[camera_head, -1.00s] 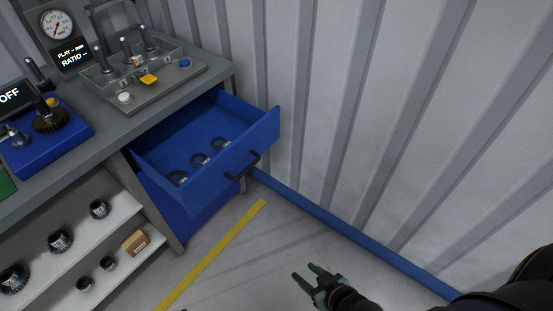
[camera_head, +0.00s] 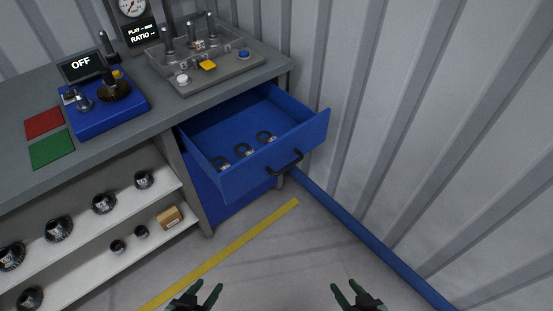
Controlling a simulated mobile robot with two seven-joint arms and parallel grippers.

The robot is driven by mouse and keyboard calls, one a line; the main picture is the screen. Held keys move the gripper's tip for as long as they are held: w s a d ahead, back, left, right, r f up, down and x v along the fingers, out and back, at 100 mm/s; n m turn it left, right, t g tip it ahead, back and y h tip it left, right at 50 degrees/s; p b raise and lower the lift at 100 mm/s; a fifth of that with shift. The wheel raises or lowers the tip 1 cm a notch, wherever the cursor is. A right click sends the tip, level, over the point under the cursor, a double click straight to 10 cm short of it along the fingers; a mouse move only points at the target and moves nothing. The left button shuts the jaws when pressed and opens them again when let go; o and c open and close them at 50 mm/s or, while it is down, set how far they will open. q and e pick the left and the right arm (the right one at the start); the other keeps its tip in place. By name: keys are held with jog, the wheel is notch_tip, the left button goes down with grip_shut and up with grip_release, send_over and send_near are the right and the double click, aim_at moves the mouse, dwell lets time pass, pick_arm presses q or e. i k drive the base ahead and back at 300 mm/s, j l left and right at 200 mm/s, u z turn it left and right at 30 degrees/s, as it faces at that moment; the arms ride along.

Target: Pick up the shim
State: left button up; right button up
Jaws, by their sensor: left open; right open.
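Several dark ring-shaped pieces, which look like the shims, lie in a row in the open blue drawer (camera_head: 228,185). One ring (camera_head: 221,163) is at the left, one (camera_head: 243,150) in the middle and one (camera_head: 265,137) at the right. Each has a small pale tag; I cannot read the tags. My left gripper (camera_head: 209,291) is open and empty at the bottom edge of the view. My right gripper (camera_head: 346,291) is open and empty, also at the bottom edge. Both are well apart from the drawer.
The grey workbench (camera_head: 100,160) holds a blue fixture (camera_head: 107,105), a red pad (camera_head: 43,122), a green pad (camera_head: 51,149) and a clear-covered station (camera_head: 205,60). Shelves below hold dark parts and a small box (camera_head: 170,217). A corrugated wall (camera_head: 440,140) bounds the right. The floor ahead is clear.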

aim_at(199, 45)
jog(key=i+j, duration=0.1)
jog(key=j, duration=1.05)
jog(key=j+z, duration=0.6)
jog(key=i+j, duration=0.05)
